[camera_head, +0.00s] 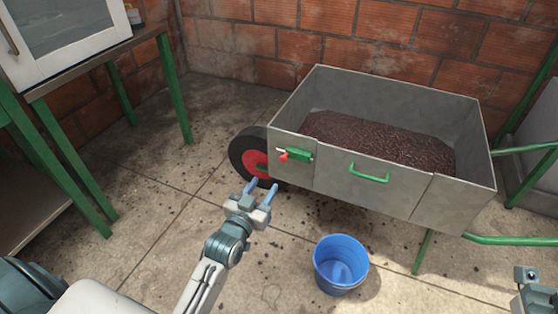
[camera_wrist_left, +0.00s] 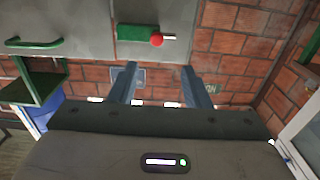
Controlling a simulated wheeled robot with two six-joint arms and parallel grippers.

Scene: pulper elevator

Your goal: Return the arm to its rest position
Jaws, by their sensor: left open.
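My left gripper (camera_head: 261,187) is open and empty, with its two blue fingers apart, in the air in front of the cart in the head view. Both fingers also show in the left wrist view (camera_wrist_left: 160,72), with nothing between them. My left arm reaches up from the bottom edge of the head view. Part of my right arm shows at the lower right edge of the head view; its fingers cannot be made out.
A grey metal cart (camera_head: 330,178) holds dark granular material (camera_head: 380,139). Its green latch with a red knob (camera_head: 284,157) and black-red wheel (camera_head: 247,157) are near the left gripper. A blue bucket (camera_head: 341,283) stands on the floor. A green-legged table (camera_head: 97,62) stands left.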

